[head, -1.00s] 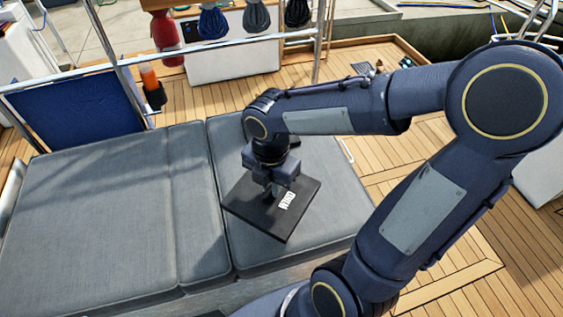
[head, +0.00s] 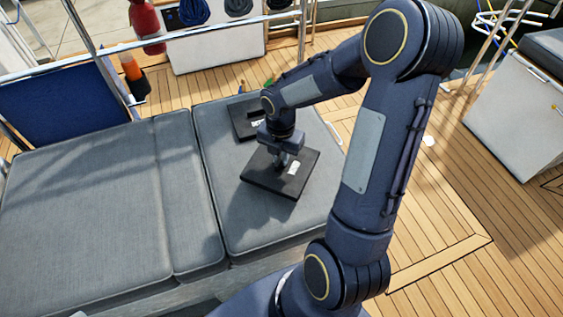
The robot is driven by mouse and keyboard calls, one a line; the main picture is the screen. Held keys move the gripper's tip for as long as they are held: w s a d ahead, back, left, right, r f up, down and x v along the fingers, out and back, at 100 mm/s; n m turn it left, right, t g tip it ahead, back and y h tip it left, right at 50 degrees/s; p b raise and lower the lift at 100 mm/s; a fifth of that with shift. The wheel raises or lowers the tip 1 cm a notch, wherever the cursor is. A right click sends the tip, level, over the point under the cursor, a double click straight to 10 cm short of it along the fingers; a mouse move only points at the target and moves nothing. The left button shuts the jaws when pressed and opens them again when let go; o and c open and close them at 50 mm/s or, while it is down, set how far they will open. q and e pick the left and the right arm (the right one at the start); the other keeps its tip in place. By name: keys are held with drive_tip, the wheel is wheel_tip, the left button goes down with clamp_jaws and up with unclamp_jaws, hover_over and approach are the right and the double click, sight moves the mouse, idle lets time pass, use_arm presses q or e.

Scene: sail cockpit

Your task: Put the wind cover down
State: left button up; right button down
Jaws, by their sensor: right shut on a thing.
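The wind cover (head: 264,176) is a flat, dark, square plate with a small white label on top. My right gripper (head: 283,160) is over its middle and shut on it, the jaws partly hidden by the wrist. The cover is roughly level over the right-hand grey cushion (head: 255,228); I cannot tell whether it touches the cushion. My left gripper is not in view.
A second dark plate (head: 243,118) with a white label lies on the far part of the same cushion, partly behind my arm. The wide left cushion (head: 85,215) is clear. An orange bottle (head: 131,67) stands beyond the blue panel (head: 60,103).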

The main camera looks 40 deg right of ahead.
drive_tip(key=shift+w+d+f, duration=0.1)
drive_tip(key=shift+d+f, duration=0.05)
drive_tip(key=shift+f, duration=0.8)
drive_tip(key=shift+w+d+f, duration=0.1)
drive_tip(key=shift+d+f, duration=0.05)
drive_tip(key=shift+f, duration=0.8)
drive_tip(key=shift+f+b, duration=0.1)
drive_tip(key=shift+b, duration=0.2)
drive_tip(key=c, duration=1.9)
unclamp_jaws()
drive_tip(key=shift+f, duration=0.1)
drive_tip(key=shift+c, duration=0.2)
drive_tip(key=o, duration=0.5)
drive_tip(key=shift+c, duration=0.2)
